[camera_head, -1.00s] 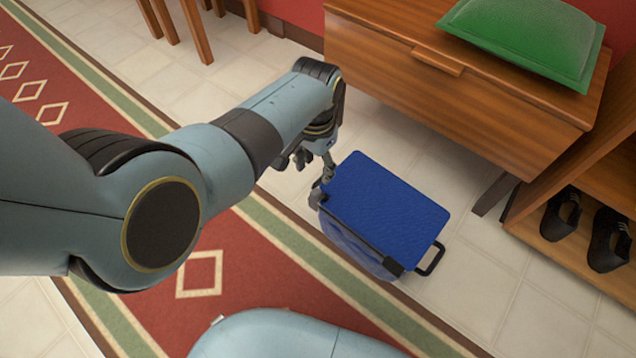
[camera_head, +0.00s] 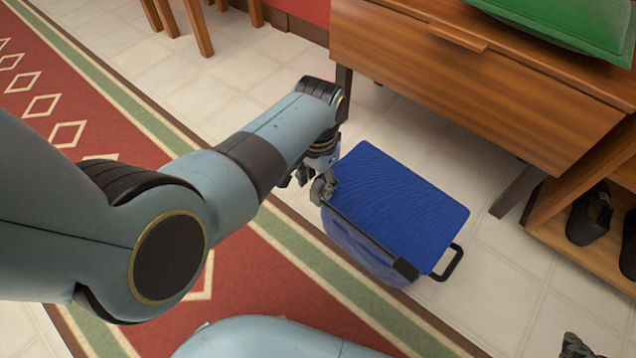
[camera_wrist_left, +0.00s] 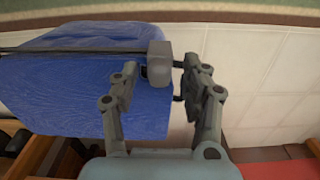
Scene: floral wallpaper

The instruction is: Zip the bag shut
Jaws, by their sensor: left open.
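The blue bag (camera_head: 395,205) lies on the tiled floor, its flat blue top facing up. A dark rail (camera_head: 365,238) runs along its front-left edge to a black block (camera_head: 405,269), with a bulging, partly see-through blue side below. My left gripper (camera_head: 322,188) is at the bag's left corner. The left wrist view shows its fingers (camera_wrist_left: 160,85) open, with a grey block (camera_wrist_left: 160,62), seemingly the zipper slider, between them at the end of the rail. I cannot tell whether they touch it. Part of my right gripper (camera_head: 580,347) shows at the bottom right.
A wooden bench (camera_head: 470,75) with a green cushion (camera_head: 570,28) stands behind the bag. A shelf with black shoes (camera_head: 590,215) is at the right. A black handle (camera_head: 450,263) sticks out at the bag's right end. A red rug (camera_head: 255,285) lies in front.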

